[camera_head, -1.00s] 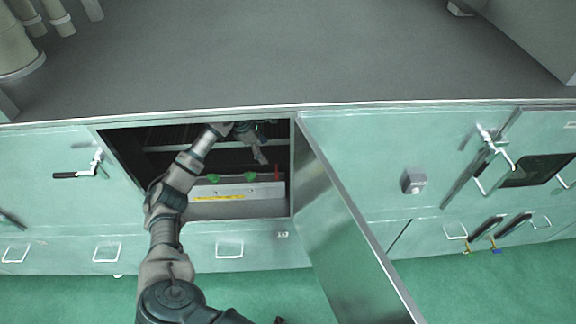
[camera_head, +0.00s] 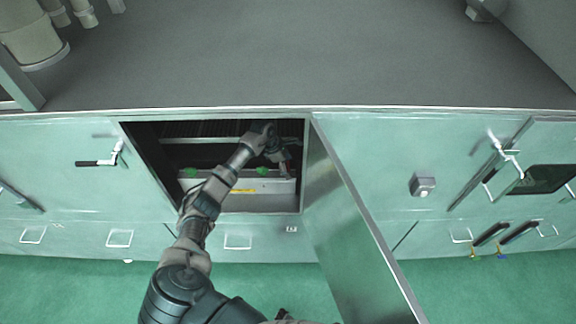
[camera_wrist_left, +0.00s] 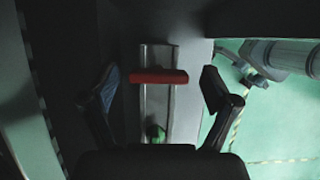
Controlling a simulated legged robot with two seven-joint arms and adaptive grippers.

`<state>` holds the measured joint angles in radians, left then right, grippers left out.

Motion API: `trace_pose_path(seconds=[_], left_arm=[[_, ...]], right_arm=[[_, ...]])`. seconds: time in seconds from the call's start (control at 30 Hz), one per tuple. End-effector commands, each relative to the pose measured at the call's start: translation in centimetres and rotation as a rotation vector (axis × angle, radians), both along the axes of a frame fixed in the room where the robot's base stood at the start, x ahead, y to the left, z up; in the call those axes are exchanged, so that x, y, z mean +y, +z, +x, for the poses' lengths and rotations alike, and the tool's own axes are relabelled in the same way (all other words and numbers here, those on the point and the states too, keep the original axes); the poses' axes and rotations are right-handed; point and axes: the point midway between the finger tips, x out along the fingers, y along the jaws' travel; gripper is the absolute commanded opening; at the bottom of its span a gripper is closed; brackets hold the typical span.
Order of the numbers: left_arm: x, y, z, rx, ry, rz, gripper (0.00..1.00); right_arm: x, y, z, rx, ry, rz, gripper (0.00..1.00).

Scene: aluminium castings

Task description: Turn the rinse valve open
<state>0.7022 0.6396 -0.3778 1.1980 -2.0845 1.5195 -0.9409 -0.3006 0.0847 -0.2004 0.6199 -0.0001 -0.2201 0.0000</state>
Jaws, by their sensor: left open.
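A red bar handle (camera_wrist_left: 158,76) lies crosswise on a grey strip in the left wrist view. It looks like a valve lever, and no label on it is readable. My left gripper (camera_wrist_left: 160,72) is open, with one finger on each side of the red bar and visible gaps to it. In the head view my left gripper (camera_head: 283,158) is inside the open cabinet bay, at the right end of the pale panel (camera_head: 270,185), and hides the red handle there. Two green knobs, one left (camera_head: 190,173) and one right (camera_head: 262,171), sit along the panel's top.
The open metal door (camera_head: 350,235) hangs at the right of the bay. The bay's rim (camera_head: 303,165) is close to my left gripper. A grey worktop (camera_head: 290,60) lies above the bay. Green floor (camera_head: 480,285) is clear in front.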

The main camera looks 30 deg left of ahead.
Motion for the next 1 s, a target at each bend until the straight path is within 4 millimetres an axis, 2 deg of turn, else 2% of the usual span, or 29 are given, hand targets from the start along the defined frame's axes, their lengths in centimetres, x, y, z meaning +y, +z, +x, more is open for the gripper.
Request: trace_pose_path(seconds=[0.03, 0.27, 0.67, 1.0], left_arm=[[0.0, -0.01, 0.01, 0.0, 0.0, 0.0, 0.85], [0.05, 0.02, 0.02, -0.001, 0.001, 0.002, 0.28], [0.01, 0.13, 0.08, -0.004, 0.042, 0.001, 0.28], [-0.03, 0.27, 0.04, -0.008, 0.269, 0.001, 0.28]], right_arm=[[-0.11, -0.01, 0.01, 0.0, 0.0, -0.001, 0.4], [0.03, -0.01, 0.12, -0.001, -0.001, 0.0, 0.4], [0.66, 0.07, 0.11, -0.001, -0.003, 0.008, 0.4], [0.59, 0.42, 0.11, -0.002, -0.003, 0.007, 0.4]])
